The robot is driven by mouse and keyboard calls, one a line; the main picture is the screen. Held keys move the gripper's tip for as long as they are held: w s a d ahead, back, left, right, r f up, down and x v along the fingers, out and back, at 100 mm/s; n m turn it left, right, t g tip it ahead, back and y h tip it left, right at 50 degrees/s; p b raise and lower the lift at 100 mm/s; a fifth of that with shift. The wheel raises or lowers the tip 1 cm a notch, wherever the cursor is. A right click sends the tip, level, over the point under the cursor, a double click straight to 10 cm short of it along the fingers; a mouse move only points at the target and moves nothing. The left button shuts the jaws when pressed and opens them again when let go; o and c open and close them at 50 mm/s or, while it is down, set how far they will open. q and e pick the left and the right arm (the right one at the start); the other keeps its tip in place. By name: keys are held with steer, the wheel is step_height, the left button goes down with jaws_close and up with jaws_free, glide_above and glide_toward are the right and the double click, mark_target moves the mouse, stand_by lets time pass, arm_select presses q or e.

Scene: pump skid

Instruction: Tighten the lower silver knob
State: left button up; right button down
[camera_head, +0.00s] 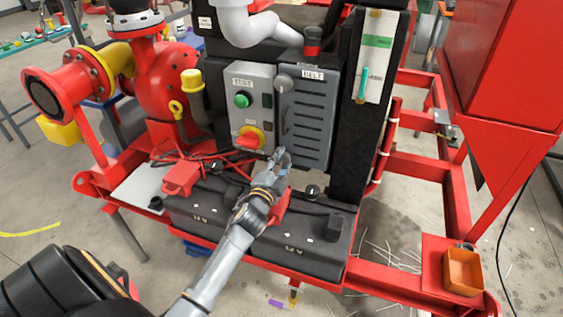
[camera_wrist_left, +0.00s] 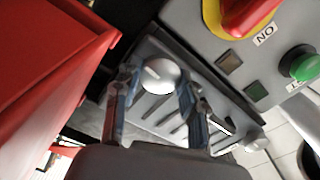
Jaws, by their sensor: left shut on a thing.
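The lower silver knob (camera_wrist_left: 160,76) is round with a pale slot-like mark. In the left wrist view it sits on the grey slotted belt cover between the two fingers of my left gripper (camera_wrist_left: 157,88). In the head view my left gripper (camera_head: 281,156) reaches the bottom left corner of the grey belt cover (camera_head: 305,120) and hides that knob. The gripper is shut on the knob. The upper silver knob (camera_head: 283,82) is at the cover's top left corner, clear of the gripper. My right gripper is not in view.
The control box (camera_head: 242,105), left of the cover, has a green button (camera_head: 242,100) and a red rotary switch (camera_head: 249,139) on yellow. Black batteries (camera_head: 305,232) lie below my left arm. A red bracket (camera_head: 181,178) stands left. An orange bin (camera_head: 462,272) is at right.

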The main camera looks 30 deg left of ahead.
arm_select(q)
steer(key=o, duration=1.2)
steer(key=shift+c, duration=0.2)
steer(key=v, duration=1.2)
steer(key=shift+f, duration=0.1)
steer(key=shift+s+f, duration=0.1)
steer(key=shift+s, duration=0.05)
